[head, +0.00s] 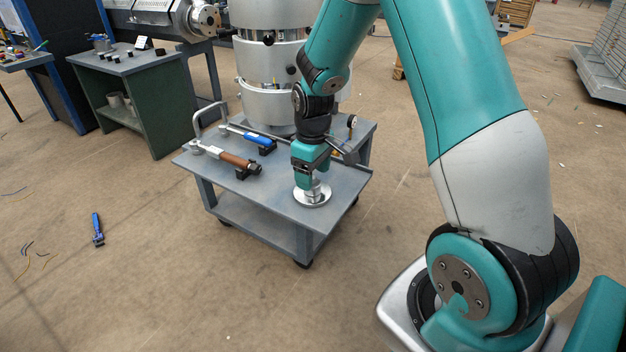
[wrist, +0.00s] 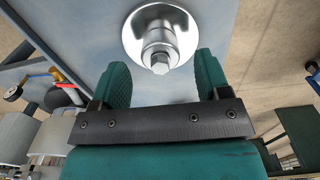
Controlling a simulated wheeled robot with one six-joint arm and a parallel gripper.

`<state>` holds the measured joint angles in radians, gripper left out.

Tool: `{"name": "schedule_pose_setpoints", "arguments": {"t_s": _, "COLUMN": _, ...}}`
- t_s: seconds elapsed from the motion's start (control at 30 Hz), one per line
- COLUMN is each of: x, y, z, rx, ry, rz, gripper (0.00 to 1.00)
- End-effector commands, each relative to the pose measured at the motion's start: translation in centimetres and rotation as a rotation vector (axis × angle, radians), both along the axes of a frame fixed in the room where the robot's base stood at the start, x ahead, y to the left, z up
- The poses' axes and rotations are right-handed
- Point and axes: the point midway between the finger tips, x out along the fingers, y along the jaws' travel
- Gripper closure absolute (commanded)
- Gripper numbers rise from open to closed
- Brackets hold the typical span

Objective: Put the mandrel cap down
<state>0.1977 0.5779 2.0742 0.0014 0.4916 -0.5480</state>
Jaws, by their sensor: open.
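The mandrel cap (head: 312,197) is a shiny metal disc with a stepped stem. It stands upright on the top of the grey cart (head: 275,199), near the cart's front right corner. In the wrist view the cap (wrist: 159,36) shows beyond the fingertips, with its stem pointing toward the camera. My gripper (head: 308,182) is directly over the cap, pointing down. In the wrist view my gripper (wrist: 162,70) has its two green fingers apart, one on each side of the stem's end, with gaps visible. Whether the fingers touch the stem in the head view is hard to tell.
A brown-handled tool (head: 238,160) and a blue-handled tool (head: 258,139) lie on the cart to the left of my gripper. A dial gauge (head: 351,122) stands at its back right. A large metal cylinder (head: 270,100) rises behind. A blue tool (head: 97,229) lies on the floor.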

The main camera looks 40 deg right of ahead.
Motion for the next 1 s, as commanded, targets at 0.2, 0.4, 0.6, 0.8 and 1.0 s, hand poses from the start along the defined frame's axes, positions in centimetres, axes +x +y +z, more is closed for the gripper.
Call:
{"name": "schedule_pose_setpoints", "arguments": {"t_s": 0.2, "x": 0.1, "y": 0.0, "z": 5.3, "rx": -0.001, "ry": -0.006, "rz": 0.000, "gripper": 0.30}}
{"name": "schedule_pose_setpoints", "arguments": {"t_s": 0.4, "x": 0.1, "y": 0.0, "z": 8.1, "rx": 0.000, "ry": -0.003, "rz": -0.001, "gripper": 0.30}}
{"name": "schedule_pose_setpoints", "arguments": {"t_s": 0.6, "x": -1.1, "y": 3.4, "z": 10.9, "rx": 0.035, "ry": -0.029, "rz": 0.030, "gripper": 0.30}}
{"name": "schedule_pose_setpoints", "arguments": {"t_s": 0.8, "x": -8.9, "y": 14.5, "z": 16.5, "rx": 0.185, "ry": -0.078, "rz": 0.139, "gripper": 0.30}}
{"name": "schedule_pose_setpoints", "arguments": {"t_s": 1.0, "x": -18.6, "y": 21.0, "z": 19.2, "rx": 0.320, "ry": -0.067, "rz": 0.236, "gripper": 0.30}}
